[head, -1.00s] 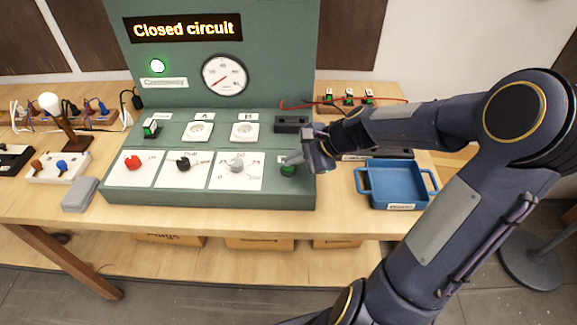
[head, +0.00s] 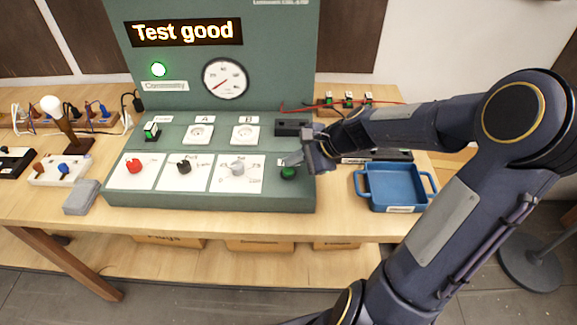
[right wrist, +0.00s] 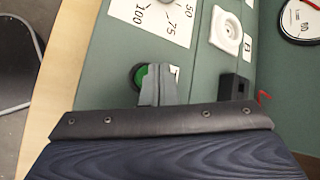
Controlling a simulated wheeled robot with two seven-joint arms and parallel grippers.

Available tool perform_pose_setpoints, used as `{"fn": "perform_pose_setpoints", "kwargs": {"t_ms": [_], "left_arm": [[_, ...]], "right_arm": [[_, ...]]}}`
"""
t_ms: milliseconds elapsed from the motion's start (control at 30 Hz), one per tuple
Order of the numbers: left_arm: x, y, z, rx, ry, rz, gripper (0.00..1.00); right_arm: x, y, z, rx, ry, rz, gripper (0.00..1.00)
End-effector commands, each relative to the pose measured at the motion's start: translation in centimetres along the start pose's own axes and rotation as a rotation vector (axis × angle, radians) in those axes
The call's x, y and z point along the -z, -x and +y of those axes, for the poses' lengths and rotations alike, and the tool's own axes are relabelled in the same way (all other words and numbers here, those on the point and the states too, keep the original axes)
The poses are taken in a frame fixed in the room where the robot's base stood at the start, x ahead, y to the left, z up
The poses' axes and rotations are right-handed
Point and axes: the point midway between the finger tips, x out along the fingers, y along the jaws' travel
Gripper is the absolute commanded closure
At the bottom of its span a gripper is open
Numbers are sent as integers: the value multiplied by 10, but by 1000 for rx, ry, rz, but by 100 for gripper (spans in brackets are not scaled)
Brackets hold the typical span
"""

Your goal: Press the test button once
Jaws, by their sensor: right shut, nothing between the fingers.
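The green test button (head: 288,173) sits at the right end of the green test panel's sloping front (head: 250,204). My right gripper (head: 289,160) is shut and empty, with its fingertips just above the button. In the right wrist view the shut fingers (right wrist: 158,84) partly cover the green button (right wrist: 139,76) in its dark ring. I cannot tell whether the tips touch it. The panel's display (head: 186,32) reads "Test good", and a green lamp (head: 158,69) is lit below it. My left gripper is not in view.
Red (head: 134,166), black (head: 184,167) and grey (head: 237,167) knobs line the panel front left of the button. A blue tray (head: 393,188) stands to the right, beneath my right arm. A lamp bulb (head: 50,104) and a grey block (head: 81,197) are at the left.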

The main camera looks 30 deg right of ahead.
Motion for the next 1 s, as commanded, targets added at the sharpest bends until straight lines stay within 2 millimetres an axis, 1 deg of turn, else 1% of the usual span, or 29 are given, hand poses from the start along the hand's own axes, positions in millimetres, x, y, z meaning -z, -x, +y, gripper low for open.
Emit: {"fn": "perform_pose_setpoints", "kwargs": {"t_ms": [33,300,433,900,1000], "left_arm": [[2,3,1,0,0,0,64],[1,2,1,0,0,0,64],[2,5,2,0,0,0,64],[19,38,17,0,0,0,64],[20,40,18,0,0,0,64]], "right_arm": [[-2,3,-2,0,0,0,100],[-2,2,-2,1,0,0,100],[-4,5,-4,1,1,0,100],[-27,36,-27,1,2,0,100],[-28,38,-28,1,1,-1,100]]}}
